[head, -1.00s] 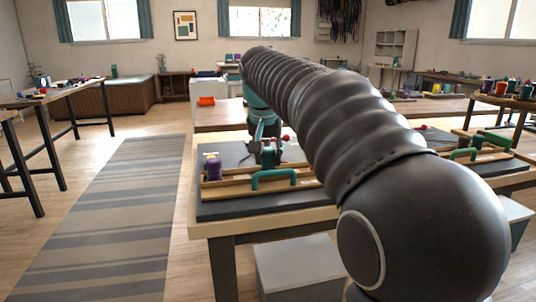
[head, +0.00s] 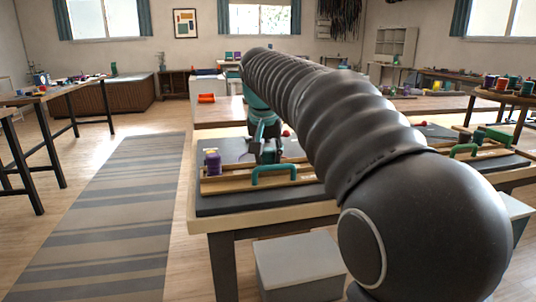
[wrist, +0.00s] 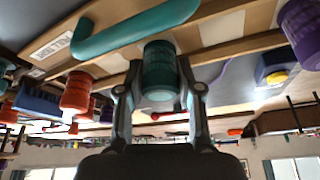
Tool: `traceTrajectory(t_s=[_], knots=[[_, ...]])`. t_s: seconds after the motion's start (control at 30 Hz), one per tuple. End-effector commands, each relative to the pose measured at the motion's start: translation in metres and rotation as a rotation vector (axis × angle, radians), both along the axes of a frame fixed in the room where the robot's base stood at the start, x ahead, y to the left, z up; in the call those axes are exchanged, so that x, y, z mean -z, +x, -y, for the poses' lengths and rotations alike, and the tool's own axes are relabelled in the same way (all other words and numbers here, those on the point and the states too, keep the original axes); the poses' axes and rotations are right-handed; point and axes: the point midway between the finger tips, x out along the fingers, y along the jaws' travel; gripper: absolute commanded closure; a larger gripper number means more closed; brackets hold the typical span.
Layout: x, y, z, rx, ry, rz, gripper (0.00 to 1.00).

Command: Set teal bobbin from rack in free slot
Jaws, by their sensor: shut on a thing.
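The teal bobbin (wrist: 160,72) sits between the two fingers of my gripper (wrist: 160,92) in the wrist view, which appears upside down. My gripper is shut on it. In the head view my gripper (head: 265,150) is low over the near table, behind the wooden rack (head: 222,185) with its teal handle (head: 273,171). The bobbin's end overlaps the wooden rail (wrist: 222,48) in the wrist view; I cannot tell whether it touches the wood. A purple bobbin (head: 212,163) stands at the rack's left end and shows in the wrist view (wrist: 300,32).
An orange bobbin (wrist: 77,92) and a blue block (wrist: 36,103) are near the gripper in the wrist view. A yellow-topped item (wrist: 275,75) lies on the other side. A second teal handle (head: 463,150) is at the table's right. A striped rug (head: 110,220) covers clear floor at left.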

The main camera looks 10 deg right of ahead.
Motion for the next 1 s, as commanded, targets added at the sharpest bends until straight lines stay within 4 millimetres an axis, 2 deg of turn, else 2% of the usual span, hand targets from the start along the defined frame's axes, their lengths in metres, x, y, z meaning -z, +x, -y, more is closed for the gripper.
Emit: traceTrajectory(t_s=[0.3, 0.33, 0.43, 0.77, 0.87, 1.0], knots=[[0.001, 0.0, 0.0, 0.0, 0.0, 0.001, 1.0], [0.001, 0.0, 0.0, 0.0, 0.0, 0.001, 0.62], [0.001, 0.0, 0.0, 0.0, 0.0, 0.001, 0.37], [0.0, 0.0, 0.0, 0.0, 0.0, 0.001, 0.35], [-0.005, -0.002, -0.001, 0.0, 0.0, 0.002, 0.35], [-0.023, -0.009, -0.004, -0.001, 0.0, 0.004, 0.35]])
